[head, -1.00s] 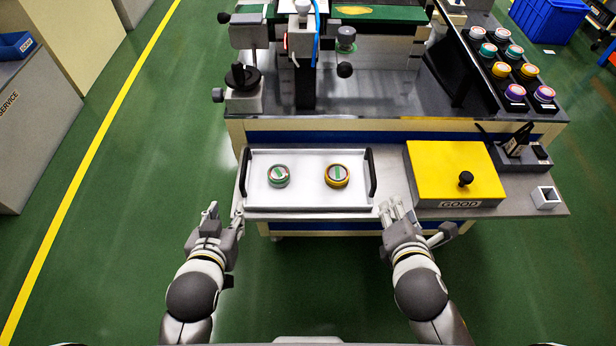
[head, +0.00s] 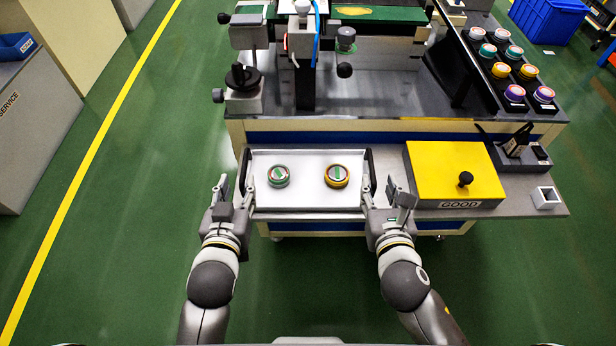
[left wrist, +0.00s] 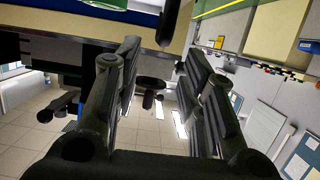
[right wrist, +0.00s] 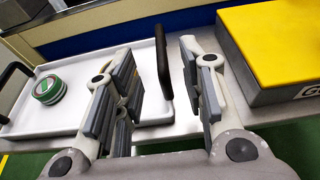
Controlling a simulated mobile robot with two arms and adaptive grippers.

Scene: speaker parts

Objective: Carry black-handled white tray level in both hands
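The white tray (head: 308,199) lies flat on the bench's front ledge. It has a black left handle (head: 246,166) and a black right handle (head: 371,163). A green-rimmed round part (head: 278,175) and a yellow-rimmed round part (head: 337,175) sit in it. My left gripper (head: 233,188) is open at the left handle, with its fingers spread to either side. In the left wrist view the handle (left wrist: 169,22) shows beyond the gap. My right gripper (head: 383,187) is open at the right handle; the right wrist view shows this handle (right wrist: 163,65) between the fingers.
A yellow box (head: 450,165) marked GOOD, with a black knob, stands close right of my right gripper. A small white square holder (head: 546,197) is farther right. Bench equipment (head: 305,60) stands behind the tray. The green floor in front is clear.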

